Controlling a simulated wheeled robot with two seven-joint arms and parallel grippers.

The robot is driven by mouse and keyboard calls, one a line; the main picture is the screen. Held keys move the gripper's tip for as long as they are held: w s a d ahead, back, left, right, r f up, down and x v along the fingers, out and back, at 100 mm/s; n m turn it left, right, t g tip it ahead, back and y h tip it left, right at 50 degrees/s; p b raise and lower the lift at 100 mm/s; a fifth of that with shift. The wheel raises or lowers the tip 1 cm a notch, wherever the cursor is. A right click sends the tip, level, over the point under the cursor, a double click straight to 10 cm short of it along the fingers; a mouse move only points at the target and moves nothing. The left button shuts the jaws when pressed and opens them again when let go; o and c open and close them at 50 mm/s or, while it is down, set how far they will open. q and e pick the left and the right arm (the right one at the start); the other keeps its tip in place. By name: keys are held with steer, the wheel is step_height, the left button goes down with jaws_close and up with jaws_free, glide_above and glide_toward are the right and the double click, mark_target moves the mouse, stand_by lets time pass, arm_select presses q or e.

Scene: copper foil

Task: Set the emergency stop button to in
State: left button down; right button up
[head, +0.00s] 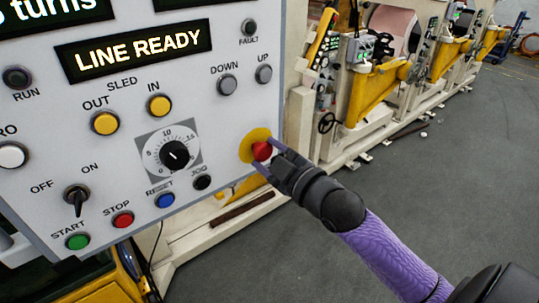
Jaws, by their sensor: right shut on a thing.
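The emergency stop button (262,151) is a red mushroom knob on a yellow disc (247,146), at the right edge of the white control panel (215,130). My right gripper (266,154) reaches in from the lower right, its two fingers on either side of the red knob, shut on it. The fingers hide part of the knob and disc. I cannot tell from this view how far in the button sits. My left gripper is not in view.
The panel holds a dial (174,155), a black selector switch (76,198), a green START button (78,242), a red STOP button (123,219) and a blue RESET button (165,201). A display (135,52) reads LINE READY. Machinery stands behind; grey floor is open at right.

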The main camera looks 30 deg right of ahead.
jaws_close()
steer(key=shift+w+r+p, duration=0.1)
steer(key=shift+w+p, duration=0.25)
steer(key=shift+p, duration=0.05)
steer(key=o, duration=0.9)
jaws_free()
steer(key=o, duration=0.4)
steer(key=shift+w, duration=0.25)
steer(key=shift+c, duration=0.2)
steer(key=shift+s, duration=0.1)
steer(key=shift+s, duration=0.1)
steer(key=s+d+b, duration=0.1)
steer(key=s+b, duration=0.1)
steer(key=s, duration=0.7)
steer(key=shift+s, duration=0.35)
